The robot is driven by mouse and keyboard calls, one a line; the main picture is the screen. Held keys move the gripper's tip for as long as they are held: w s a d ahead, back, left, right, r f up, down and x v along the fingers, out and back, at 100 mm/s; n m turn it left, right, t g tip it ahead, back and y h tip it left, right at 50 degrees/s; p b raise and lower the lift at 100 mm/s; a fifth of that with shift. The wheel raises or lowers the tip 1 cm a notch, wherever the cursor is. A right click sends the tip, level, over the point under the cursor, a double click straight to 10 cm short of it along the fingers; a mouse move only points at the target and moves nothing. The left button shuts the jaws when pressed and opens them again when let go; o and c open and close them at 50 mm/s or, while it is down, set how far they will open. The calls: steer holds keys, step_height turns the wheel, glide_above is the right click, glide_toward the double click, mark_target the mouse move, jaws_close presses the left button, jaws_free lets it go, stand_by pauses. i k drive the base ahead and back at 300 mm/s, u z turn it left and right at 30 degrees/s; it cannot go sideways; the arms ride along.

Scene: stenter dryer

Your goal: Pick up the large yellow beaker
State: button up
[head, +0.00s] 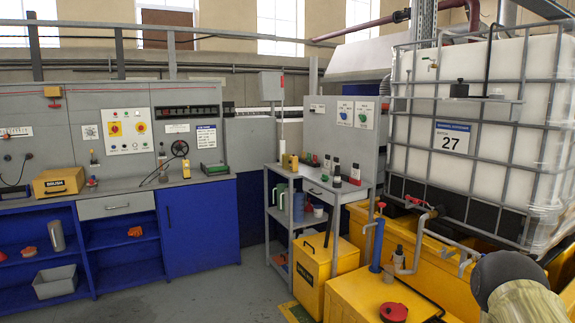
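A small yellow upright vessel (293,163) stands at the left end of the top of the grey bench (318,182), with a second yellow shape (285,160) right beside it. It may be the large yellow beaker, but at this distance I cannot tell its shape. Another small yellow object (186,169) stands on the long blue-and-grey workbench at left; its kind is unclear. My gripper is not in view; only a rounded grey and beige part of my arm shows at the bottom right corner.
A caged white tank (480,130) rises at right. Grey floor (215,290) is clear at centre left.

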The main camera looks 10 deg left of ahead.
mark_target(287, 162)
steer(key=u, duration=0.2)
steer(key=i, duration=2.6)
steer(key=u, duration=0.75)
steer(key=i, duration=1.65)
steer(key=u, duration=0.25)
